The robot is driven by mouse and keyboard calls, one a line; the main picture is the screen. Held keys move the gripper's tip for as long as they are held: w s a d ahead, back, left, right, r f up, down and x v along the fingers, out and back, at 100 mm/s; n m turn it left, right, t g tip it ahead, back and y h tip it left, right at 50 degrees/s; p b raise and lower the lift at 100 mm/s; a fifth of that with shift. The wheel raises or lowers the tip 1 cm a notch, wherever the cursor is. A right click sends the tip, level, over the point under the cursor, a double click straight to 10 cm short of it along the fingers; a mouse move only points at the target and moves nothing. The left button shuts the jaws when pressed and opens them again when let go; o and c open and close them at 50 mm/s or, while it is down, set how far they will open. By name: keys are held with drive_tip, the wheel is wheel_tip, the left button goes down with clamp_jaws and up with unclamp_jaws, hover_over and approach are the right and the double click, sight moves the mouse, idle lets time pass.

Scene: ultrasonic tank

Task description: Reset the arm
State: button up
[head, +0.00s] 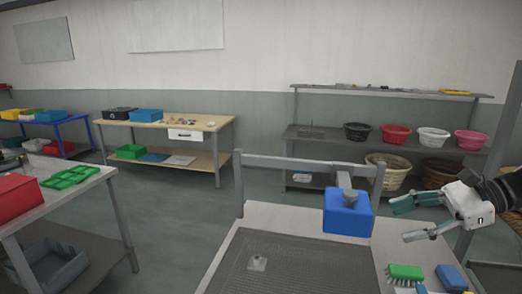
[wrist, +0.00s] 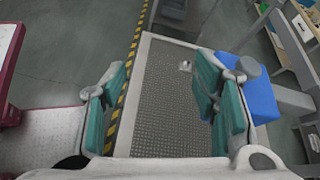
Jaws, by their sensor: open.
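My gripper (head: 408,219) is at the right of the head view, raised above the right end of the bench. Its teal-padded fingers point left and are spread apart with nothing between them. In the wrist view the gripper (wrist: 160,105) is open too, with the grey mesh surface (wrist: 165,125) seen below between the fingers. A blue box (head: 347,214) with a grey round fitting stands at the back of the bench, left of the gripper and apart from it in the head view. The box (wrist: 262,95) is partly behind the right finger in the wrist view.
A green brush (head: 405,272) and a blue block (head: 451,278) lie at the bench's right front. A grey rail (head: 310,162) runs along its back. Shelves with baskets (head: 396,134) stand behind. A left table (head: 70,200) carries a red box. Open floor lies between.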

drive_tip(key=s+a+r+n+h, duration=0.2)
drive_tip(key=s+a+n+h, duration=0.4)
drive_tip(key=s+a+n, duration=0.1)
drive_tip(key=s+a+r+n+t+h, duration=0.1)
drive_tip(key=s+a+r+n+h, duration=0.1)
drive_tip(key=s+a+n+h, duration=0.3)
drive_tip(key=s+a+n, duration=0.2)
drive_tip(key=s+n, duration=0.2)
drive_tip(key=n, duration=0.2)
drive_tip(key=shift+s+a+r+n+h, duration=0.2)
drive_tip(key=shift+a+r+n+h, duration=0.1)
drive_tip(key=shift+n+h, duration=0.1)
